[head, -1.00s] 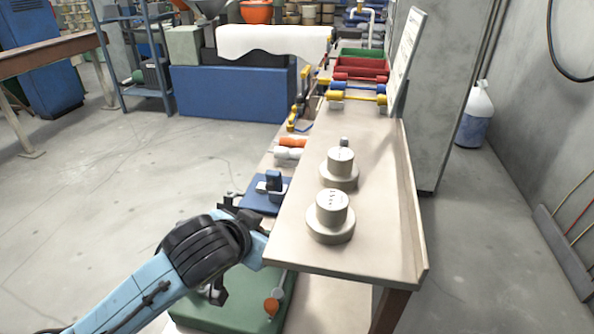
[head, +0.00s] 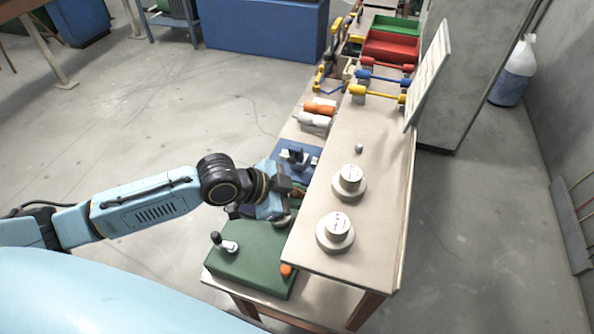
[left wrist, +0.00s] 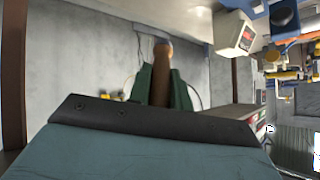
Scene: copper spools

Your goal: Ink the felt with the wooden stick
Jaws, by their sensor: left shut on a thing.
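My left gripper (head: 288,194) is beside the left edge of the raised beige shelf, above the gap between the green block and the blue base. In the left wrist view a brown wooden stick (left wrist: 162,62) with a rounded end stands between green finger-like parts, and the gripper is shut on it. In the head view the gripper and wrist hide most of the stick. I cannot make out with certainty which surface is the felt. My right gripper is not in view.
The green block (head: 245,262) carries a black-knobbed lever (head: 222,241) and an orange knob (head: 287,270). A blue base (head: 281,149) with a black fixture lies behind. Two round stepped spools (head: 335,232) (head: 349,184) stand on the beige shelf (head: 375,235). White and orange rolls (head: 318,111) lie further back.

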